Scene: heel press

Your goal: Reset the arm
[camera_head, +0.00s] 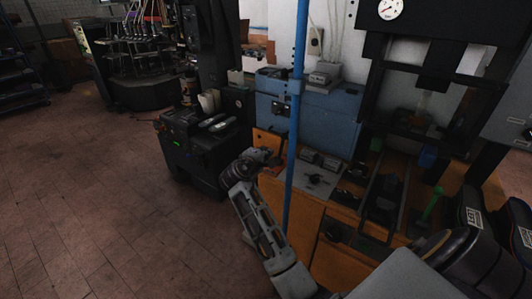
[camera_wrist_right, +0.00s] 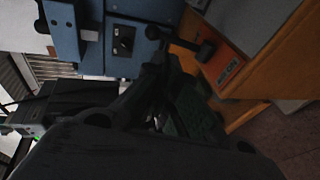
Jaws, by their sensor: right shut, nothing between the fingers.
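My right gripper (camera_head: 272,160) is at the orange front of the press bench, just left of the blue upright pole (camera_head: 294,125). Its fingers are shut and empty. In the right wrist view, its dark body fills the lower middle. A black lever switch (camera_wrist_right: 204,50) on an orange-red plate (camera_wrist_right: 227,66) is close beyond the fingers. I cannot tell whether they touch it. My left gripper is not in view.
A black machine (camera_head: 205,150) with a green light stands left of the gripper. A blue cabinet (camera_head: 325,115) is behind. The press (camera_head: 435,70) with its gauge is at right. Shoes (camera_head: 478,215) are at the right edge. The brick floor (camera_head: 100,210) at left is clear.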

